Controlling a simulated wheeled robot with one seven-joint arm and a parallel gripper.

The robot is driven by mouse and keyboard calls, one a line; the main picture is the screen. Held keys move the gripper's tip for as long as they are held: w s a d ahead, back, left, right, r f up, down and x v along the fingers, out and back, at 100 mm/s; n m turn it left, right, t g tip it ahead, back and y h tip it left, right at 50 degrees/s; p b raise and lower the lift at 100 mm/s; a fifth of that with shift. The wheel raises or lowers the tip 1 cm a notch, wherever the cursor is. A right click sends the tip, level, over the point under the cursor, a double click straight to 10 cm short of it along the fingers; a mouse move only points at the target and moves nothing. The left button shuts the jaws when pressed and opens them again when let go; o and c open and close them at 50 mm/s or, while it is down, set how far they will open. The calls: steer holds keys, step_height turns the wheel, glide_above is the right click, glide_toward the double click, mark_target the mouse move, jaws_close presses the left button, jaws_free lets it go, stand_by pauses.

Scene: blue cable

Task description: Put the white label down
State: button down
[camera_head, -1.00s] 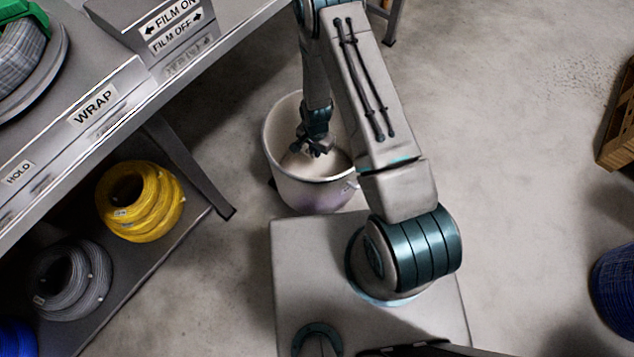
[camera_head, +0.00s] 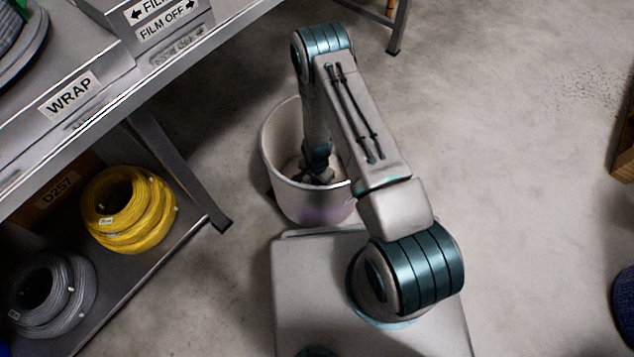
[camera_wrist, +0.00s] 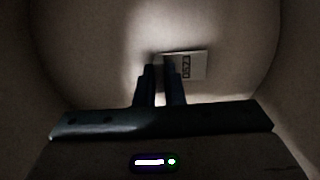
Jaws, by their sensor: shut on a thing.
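The white label (camera_wrist: 192,66) shows in the wrist view with dark print on it that looks like "D257" or similar. My gripper (camera_wrist: 160,66) is shut on its left part, the fingers dark and close together. The label is inside a pale round bin (camera_head: 278,150), over its bottom; I cannot tell whether it touches the bottom. In the head view my gripper (camera_head: 318,174) reaches down into the bin, and the label is hidden there by my arm and the bin.
A metal workbench (camera_head: 90,130) with a "WRAP" sign stands at the left. Its lower shelf holds a yellow cable coil (camera_head: 135,235) and a grey coil (camera_head: 60,300). A bench leg (camera_head: 185,170) stands left of the bin. Open floor (camera_head: 500,150) lies to the right.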

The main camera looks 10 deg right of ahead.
steer(key=shift+f, duration=0.1)
steer(key=shift+f, duration=0.3)
steer(key=c, duration=1.5)
jaws_free()
steer(key=shift+r, duration=0.1)
steer(key=shift+c, duration=0.2)
steer(key=shift+r, duration=0.15)
